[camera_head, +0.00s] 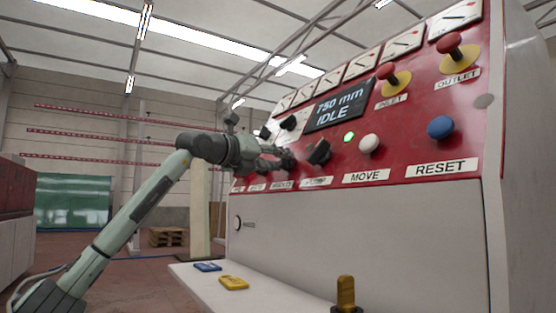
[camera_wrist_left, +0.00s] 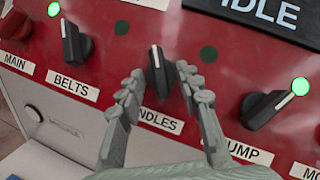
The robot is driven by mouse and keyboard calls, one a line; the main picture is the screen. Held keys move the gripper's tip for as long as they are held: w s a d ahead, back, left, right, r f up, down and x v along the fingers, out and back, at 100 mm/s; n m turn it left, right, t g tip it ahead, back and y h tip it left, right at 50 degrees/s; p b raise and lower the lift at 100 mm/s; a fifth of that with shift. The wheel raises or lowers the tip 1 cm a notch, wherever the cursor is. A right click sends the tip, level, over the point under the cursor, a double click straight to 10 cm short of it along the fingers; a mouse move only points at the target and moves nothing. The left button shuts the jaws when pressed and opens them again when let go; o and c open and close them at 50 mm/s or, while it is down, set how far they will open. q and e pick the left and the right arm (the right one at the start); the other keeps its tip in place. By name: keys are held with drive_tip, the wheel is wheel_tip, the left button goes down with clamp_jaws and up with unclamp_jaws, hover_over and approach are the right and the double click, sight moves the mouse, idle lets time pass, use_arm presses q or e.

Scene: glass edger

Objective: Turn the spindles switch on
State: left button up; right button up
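The spindles switch (camera_wrist_left: 158,74) is a black knob with a white pointer line standing upright on the red panel. Its label (camera_wrist_left: 160,121) is partly hidden by my left finger. The lamp (camera_wrist_left: 208,54) to its upper right is dark. My left gripper (camera_wrist_left: 162,80) is open, its fingertips on either side of the knob at its lower part; I cannot tell whether they touch it. My right gripper is not in view.
The belts knob (camera_wrist_left: 75,46) stands upright to the left. The pump knob (camera_wrist_left: 268,107) is turned to the right beside a lit green lamp (camera_wrist_left: 300,86). The display (camera_head: 338,106) reads 750 mm IDLE. A white move button (camera_head: 369,144) and blue reset button (camera_head: 441,127) are farther right.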

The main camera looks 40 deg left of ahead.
use_arm(q)
clamp_jaws()
